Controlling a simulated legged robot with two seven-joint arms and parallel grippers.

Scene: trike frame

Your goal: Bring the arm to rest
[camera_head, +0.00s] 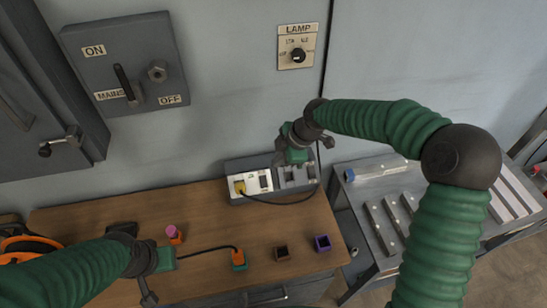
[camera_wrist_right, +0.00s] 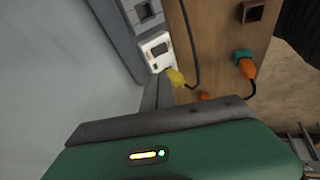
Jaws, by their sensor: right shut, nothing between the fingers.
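My right arm, green and ribbed, comes in from the right in the head view and bends at a dark elbow ball. Its gripper (camera_head: 284,160) is shut and empty, in front of the wall just above the grey socket box (camera_head: 236,168).
A yellow plug (camera_head: 240,187) sits in the socket box, with a black cable. A mains switch box (camera_head: 125,65) and lamp switch (camera_head: 297,48) are on the wall.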

